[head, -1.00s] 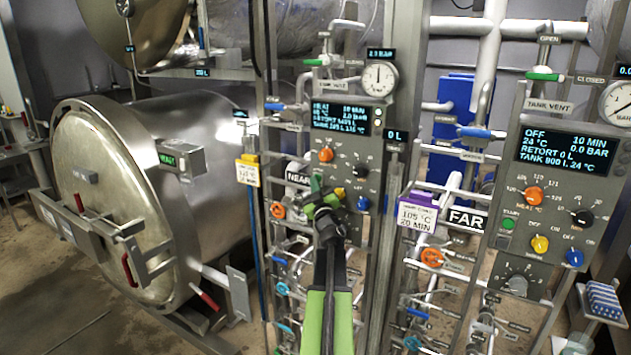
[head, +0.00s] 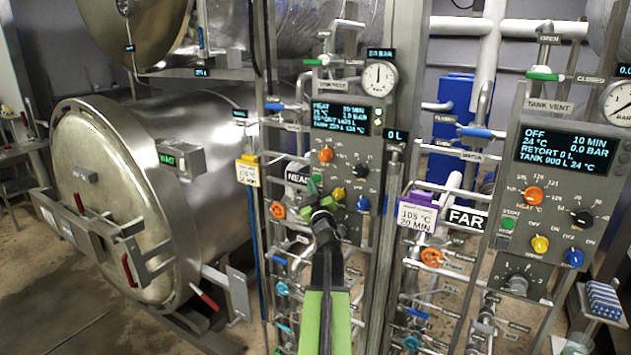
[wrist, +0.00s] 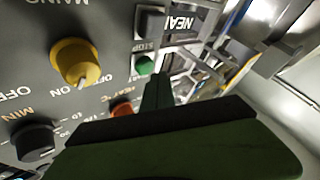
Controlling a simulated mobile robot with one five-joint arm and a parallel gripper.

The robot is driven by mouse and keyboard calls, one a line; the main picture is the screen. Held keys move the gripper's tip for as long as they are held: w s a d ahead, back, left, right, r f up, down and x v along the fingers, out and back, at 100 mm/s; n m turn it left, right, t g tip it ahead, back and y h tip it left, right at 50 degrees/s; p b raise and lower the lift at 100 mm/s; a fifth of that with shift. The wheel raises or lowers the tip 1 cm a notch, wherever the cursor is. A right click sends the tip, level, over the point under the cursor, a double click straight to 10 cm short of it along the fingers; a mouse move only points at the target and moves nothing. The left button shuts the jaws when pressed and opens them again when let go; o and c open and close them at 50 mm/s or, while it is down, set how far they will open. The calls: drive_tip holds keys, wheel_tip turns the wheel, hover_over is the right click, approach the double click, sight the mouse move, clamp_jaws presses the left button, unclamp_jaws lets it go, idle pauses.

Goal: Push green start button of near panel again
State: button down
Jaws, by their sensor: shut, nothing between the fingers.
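The near panel (head: 344,152) is a grey control box in the middle of the head view. In the head view, the green button (head: 317,179) is small, just above my gripper (head: 321,200). My gripper is shut and empty, pointing at the panel, with its tips (wrist: 158,88) close to the button. I cannot tell whether they touch it.
Around the button are an orange knob (head: 325,154), a yellow knob (head: 338,194), a black knob (head: 360,171) and a blue knob (head: 363,203). The far panel (head: 565,120) stands right, its display reading OFF. A steel retort (head: 130,200) stands left. Pipes and valves fill the space below.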

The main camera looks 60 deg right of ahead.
drive_tip(key=a, duration=0.5)
idle(0.4)
idle(0.6)
